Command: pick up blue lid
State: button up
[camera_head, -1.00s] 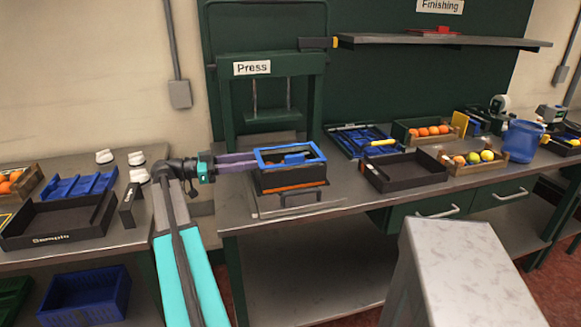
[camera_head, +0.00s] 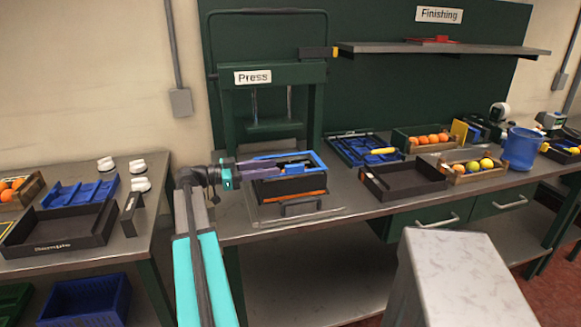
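A black box (camera_head: 290,188) with an orange stripe stands in front of the press. A blue rectangular frame (camera_head: 318,158) lies on top of it, with a small raised blue piece (camera_head: 294,169) in its middle; this looks like the blue lid. My gripper (camera_head: 280,169) comes in from the left, its purple fingers reaching over the frame's left edge. The fingertips are at or very near the raised blue piece. I cannot tell whether they touch it or how wide they are apart.
The green press (camera_head: 268,90) rises behind the box. To the right are a blue slotted tray (camera_head: 350,150), a black tray (camera_head: 402,188), fruit crates (camera_head: 470,178) and a blue bucket (camera_head: 521,150). A side table at left holds a sample tray (camera_head: 60,245).

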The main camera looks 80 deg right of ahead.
aim_at(290, 166)
jog(key=shift+x, duration=1)
jog(key=shift+p+x, duration=1.15)
jog(key=shift+x, duration=1.45)
jog(key=shift+f, duration=0.15)
jog(key=shift+a, duration=0.1)
jog(key=shift+c, duration=0.4)
grip_shut()
